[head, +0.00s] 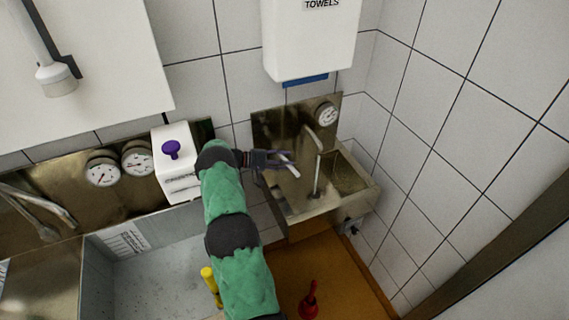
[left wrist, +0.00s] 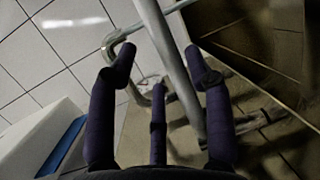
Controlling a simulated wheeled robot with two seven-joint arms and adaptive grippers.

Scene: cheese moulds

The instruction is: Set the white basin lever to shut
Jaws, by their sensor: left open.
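The white lever (head: 289,166) shows in the head view as a short pale bar at the steel hand basin (head: 335,205), beside its upright spout (head: 318,170). My left gripper (head: 280,160) is at the lever, with its dark fingers open around or right beside it. In the left wrist view a pale rod (left wrist: 168,50), apparently the lever, runs down between the spread fingers of my left gripper (left wrist: 160,85). I cannot tell whether a finger touches it. The lever's base is hidden. My right gripper is not in view.
A towel dispenser (head: 312,40) hangs above the basin. A white box with a purple knob (head: 171,150) stands left of my left forearm. Dial gauges (head: 102,170) sit on the steel panel further left. A red-handled object (head: 309,300) and a yellow handle (head: 211,285) are low in front.

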